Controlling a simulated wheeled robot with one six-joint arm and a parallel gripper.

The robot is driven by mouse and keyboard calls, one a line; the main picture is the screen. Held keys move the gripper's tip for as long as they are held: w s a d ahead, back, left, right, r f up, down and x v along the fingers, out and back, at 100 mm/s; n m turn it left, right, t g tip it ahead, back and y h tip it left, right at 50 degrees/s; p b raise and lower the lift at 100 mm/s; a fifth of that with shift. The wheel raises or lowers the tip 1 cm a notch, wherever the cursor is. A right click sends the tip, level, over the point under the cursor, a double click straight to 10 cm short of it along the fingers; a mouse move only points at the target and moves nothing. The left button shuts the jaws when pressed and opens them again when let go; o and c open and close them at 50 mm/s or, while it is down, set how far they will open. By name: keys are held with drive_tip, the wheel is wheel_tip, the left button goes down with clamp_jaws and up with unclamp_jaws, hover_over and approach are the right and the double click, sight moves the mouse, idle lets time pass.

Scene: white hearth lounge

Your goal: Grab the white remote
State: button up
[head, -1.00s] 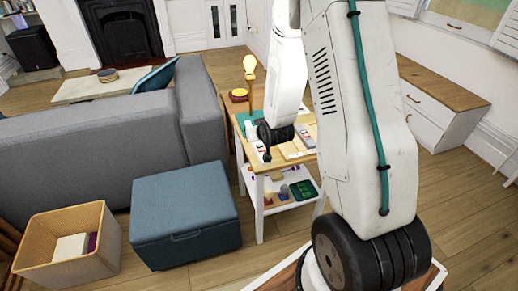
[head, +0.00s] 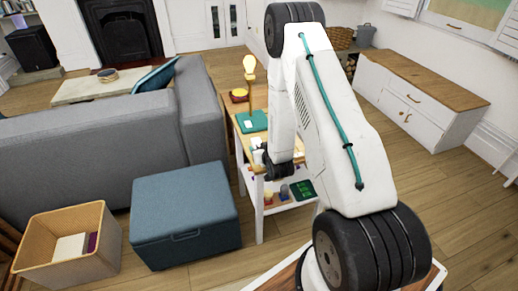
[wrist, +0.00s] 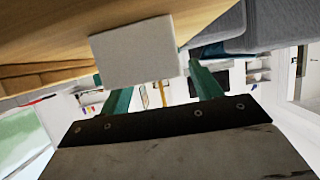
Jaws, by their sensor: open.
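In the wrist view, which looks upside down, a plain pale block (wrist: 135,52) stands close against a wooden surface (wrist: 60,30). It may be the white remote, but I see no buttons and cannot be sure. My gripper (wrist: 160,80) is open, its two green fingers apart. The block partly covers one finger, and I cannot tell if they touch. In the head view my gripper (head: 263,156) is low at the front of the small wooden table (head: 243,148), mostly hidden by my arm. A small white item (head: 256,142) shows on the tabletop beside it.
A blue box (head: 185,213) and the grey sofa (head: 95,140) stand left.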

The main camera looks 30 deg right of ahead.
drive_tip(key=shift+x, duration=0.8)
drive_tip(key=c, duration=1.1)
drive_tip(key=shift+r, duration=0.1)
